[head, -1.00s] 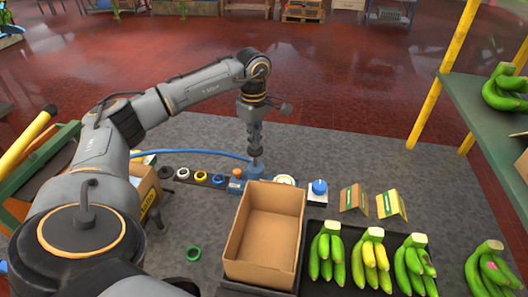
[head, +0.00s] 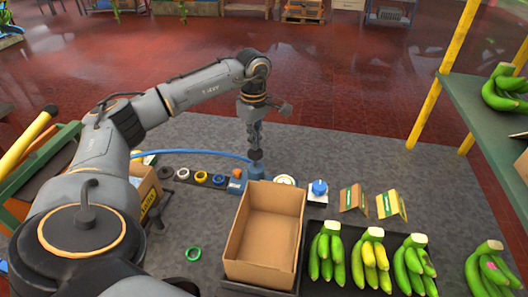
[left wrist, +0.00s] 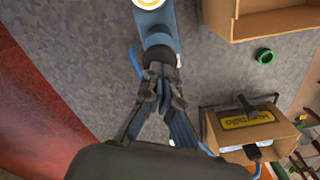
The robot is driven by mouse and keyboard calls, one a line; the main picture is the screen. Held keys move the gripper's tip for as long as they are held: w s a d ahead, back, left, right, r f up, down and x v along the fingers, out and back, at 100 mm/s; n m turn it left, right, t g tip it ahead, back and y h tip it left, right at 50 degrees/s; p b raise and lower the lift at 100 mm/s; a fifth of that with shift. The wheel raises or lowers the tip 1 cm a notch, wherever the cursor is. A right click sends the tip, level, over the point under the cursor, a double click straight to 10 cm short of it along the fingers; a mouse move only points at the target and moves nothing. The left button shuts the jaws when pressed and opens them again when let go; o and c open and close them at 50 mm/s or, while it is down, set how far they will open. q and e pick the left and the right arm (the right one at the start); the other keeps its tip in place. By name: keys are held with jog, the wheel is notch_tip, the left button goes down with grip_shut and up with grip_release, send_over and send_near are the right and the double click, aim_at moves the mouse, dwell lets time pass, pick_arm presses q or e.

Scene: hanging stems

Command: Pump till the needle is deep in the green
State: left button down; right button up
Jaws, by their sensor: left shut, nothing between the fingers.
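The pump (head: 257,173) is a blue body on the grey table with a dark knob on top. A blue hose runs from it to the left. My left gripper (head: 256,146) is shut and empty, pointing straight down with its tips at the knob. In the left wrist view the shut fingers (left wrist: 160,75) meet the dark knob (left wrist: 160,55) above the blue pump base (left wrist: 157,22). The round white gauge (head: 284,180) sits right of the pump, partly hidden by the cardboard box. Its needle is too small to read. My right gripper is not in view.
An open cardboard box (head: 232,262) stands just in front of the pump. Coloured rings (head: 201,177) lie in a row to the left, and a green ring (head: 193,254) lies nearer. A blue knob (head: 320,187), cards and a dark tray of bananas are on the right.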

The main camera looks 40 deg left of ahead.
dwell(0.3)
pick_arm(q)
jog(key=shift+r, duration=0.1)
dwell(1.2)
jog(key=shift+f+b, duration=1.25)
jog(key=shift+f, duration=0.5)
jog(key=shift+r+p, duration=1.2)
jog(key=shift+r, duration=0.5)
notch_tip(320, 180, up, 8)
jog(key=p, duration=0.5)
jog(key=shift+p, duration=0.35)
